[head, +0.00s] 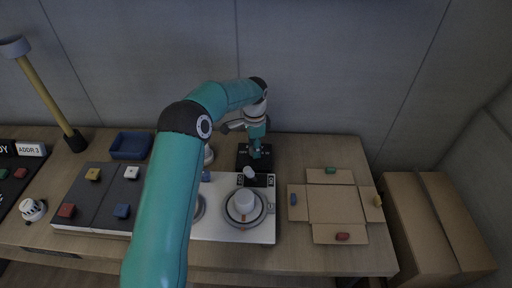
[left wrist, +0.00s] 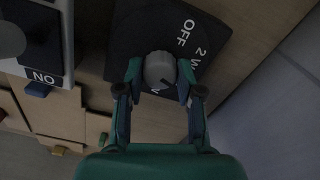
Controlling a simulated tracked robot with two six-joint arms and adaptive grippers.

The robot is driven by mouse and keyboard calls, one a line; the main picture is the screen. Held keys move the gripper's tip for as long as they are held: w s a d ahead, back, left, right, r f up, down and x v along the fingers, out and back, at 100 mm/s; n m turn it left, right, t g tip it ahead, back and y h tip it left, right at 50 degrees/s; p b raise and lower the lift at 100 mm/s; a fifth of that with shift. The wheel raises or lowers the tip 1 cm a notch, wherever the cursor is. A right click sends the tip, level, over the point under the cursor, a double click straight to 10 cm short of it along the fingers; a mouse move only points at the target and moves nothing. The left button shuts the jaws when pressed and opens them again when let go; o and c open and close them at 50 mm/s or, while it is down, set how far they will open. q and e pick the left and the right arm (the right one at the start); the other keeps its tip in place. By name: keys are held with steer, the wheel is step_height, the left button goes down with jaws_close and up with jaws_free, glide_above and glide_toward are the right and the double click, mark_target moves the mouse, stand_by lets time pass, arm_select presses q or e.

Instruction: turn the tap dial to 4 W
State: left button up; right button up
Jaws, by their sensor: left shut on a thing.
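The tap dial is a round grey knob (left wrist: 158,66) on a black plate (left wrist: 128,40), which also shows in the head view (head: 243,160). White "OFF" and "2 W" marks show beside the knob. In the head view my left gripper (head: 257,150) reaches down over the plate and hides the knob. A short dark line shows on the knob; its exact heading is unclear. My right gripper is out of view.
A blue tray (head: 130,145) stands left.

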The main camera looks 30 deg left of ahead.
arm_select(q)
steer(key=shift+w+r+m, duration=0.2)
steer(key=shift+m, duration=0.4)
steer(key=shift+a, duration=0.1)
steer(key=o, duration=1.1)
steer(key=shift+o, duration=0.2)
steer(key=shift+f, duration=0.15)
step_height(320, 180, up, 12)
steer(key=shift+f, duration=0.1)
